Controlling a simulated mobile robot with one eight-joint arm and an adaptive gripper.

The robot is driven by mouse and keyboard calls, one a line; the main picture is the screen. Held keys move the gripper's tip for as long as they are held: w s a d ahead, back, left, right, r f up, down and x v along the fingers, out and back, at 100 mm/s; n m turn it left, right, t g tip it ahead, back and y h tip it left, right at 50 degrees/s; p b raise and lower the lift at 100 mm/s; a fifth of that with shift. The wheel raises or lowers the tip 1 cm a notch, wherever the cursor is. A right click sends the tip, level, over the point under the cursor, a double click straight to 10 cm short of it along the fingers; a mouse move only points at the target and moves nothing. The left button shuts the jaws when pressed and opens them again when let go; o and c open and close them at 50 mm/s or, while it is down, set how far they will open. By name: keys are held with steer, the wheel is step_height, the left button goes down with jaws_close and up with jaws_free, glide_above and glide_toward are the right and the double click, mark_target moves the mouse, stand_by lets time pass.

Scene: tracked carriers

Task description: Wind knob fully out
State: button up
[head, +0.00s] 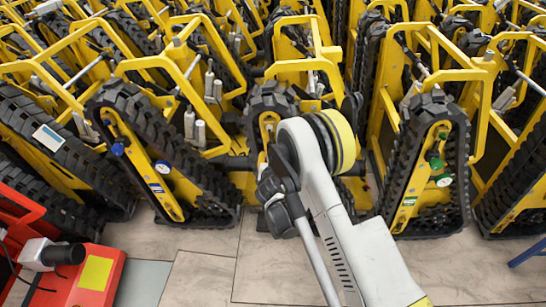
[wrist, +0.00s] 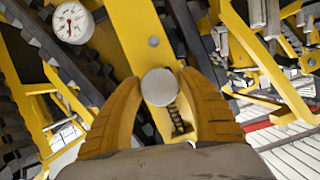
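A round pale grey knob (wrist: 159,87) shows in the middle of the wrist view, in front of a yellow frame bar (wrist: 135,40). The two ribbed yellow fingers of my gripper (wrist: 160,82) stand on either side of the knob, and their tips appear to touch its edges. In the head view my arm reaches up to a tracked carrier (head: 268,100) in the middle of the front row. My arm hides the knob and the fingers there.
A round white gauge (wrist: 73,22) with a red needle sits at upper left of the wrist view. Neighbouring carriers stand close on both sides, one with a blue knob (head: 118,149), one with a green knob (head: 437,163). Tiled floor (head: 200,275) lies clear in front. A red machine (head: 60,275) stands lower left.

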steer(key=c, duration=0.6)
steer(key=shift+n+h, duration=0.8)
steer(key=shift+n, duration=0.4)
steer(key=shift+n+h, duration=1)
steer(key=shift+n, duration=0.2)
steer(key=n+t+h, duration=0.1)
steer(key=n+h, duration=0.1)
steer(key=n, duration=0.2)
steer(key=shift+r+n+t+h, duration=0.1)
steer(key=shift+n+t+h, duration=0.6)
steer(key=shift+n, duration=1.2)
